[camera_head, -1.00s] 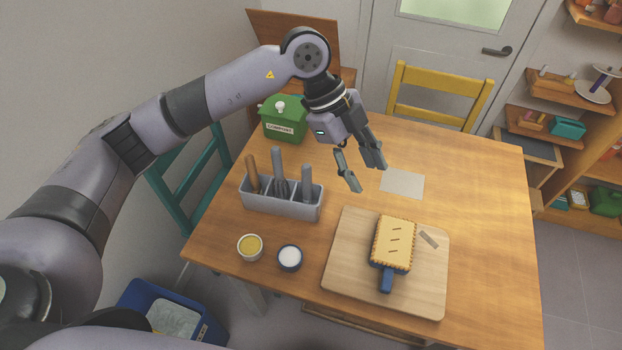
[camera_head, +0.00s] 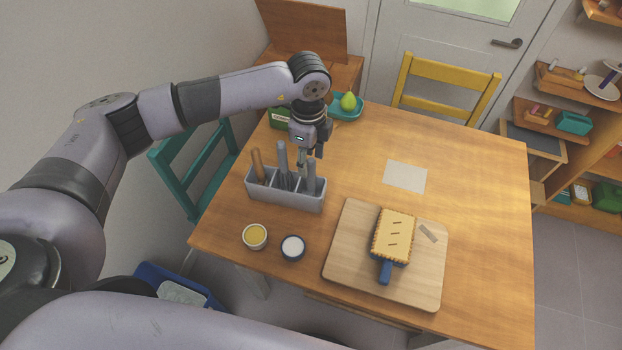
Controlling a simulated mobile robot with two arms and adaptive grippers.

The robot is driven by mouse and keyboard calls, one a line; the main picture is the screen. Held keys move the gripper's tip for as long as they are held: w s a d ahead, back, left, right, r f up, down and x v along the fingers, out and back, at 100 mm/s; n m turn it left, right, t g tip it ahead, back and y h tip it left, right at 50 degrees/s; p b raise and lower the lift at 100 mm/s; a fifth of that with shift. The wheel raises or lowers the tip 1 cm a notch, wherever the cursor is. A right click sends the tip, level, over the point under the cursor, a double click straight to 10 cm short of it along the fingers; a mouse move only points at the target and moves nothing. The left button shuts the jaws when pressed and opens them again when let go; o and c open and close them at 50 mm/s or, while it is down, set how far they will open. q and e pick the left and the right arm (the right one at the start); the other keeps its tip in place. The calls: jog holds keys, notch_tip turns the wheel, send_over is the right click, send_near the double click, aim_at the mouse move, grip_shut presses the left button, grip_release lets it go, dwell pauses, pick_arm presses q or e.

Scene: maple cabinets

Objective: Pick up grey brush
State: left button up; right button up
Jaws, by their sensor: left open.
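A grey utensil holder (camera_head: 283,197) stands on the left part of the table. In it are a brown-handled utensil (camera_head: 257,164) at the left and grey utensils, one tall in the middle (camera_head: 282,160) and one at the right (camera_head: 311,177). Their lower ends are hidden in the holder, so I cannot tell for sure which is the grey brush. My left gripper (camera_head: 310,162) is open and points down at the right grey utensil's top. I cannot tell whether it touches the utensil. My right gripper is not in view.
A cutting board (camera_head: 345,262) with a pie in a blue-handled dish (camera_head: 394,238) lies at the right. A teal dish with a pear (camera_head: 348,101) is behind.

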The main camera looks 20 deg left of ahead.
aim_at(311, 172)
pick_arm(q)
jog(key=f, duration=0.1)
jog(key=f+p, duration=0.1)
jog(key=f, duration=0.1)
jog(key=f+p, duration=0.1)
jog(key=shift+d+f, duration=0.3)
jog(key=shift+f, duration=0.55)
grip_shut()
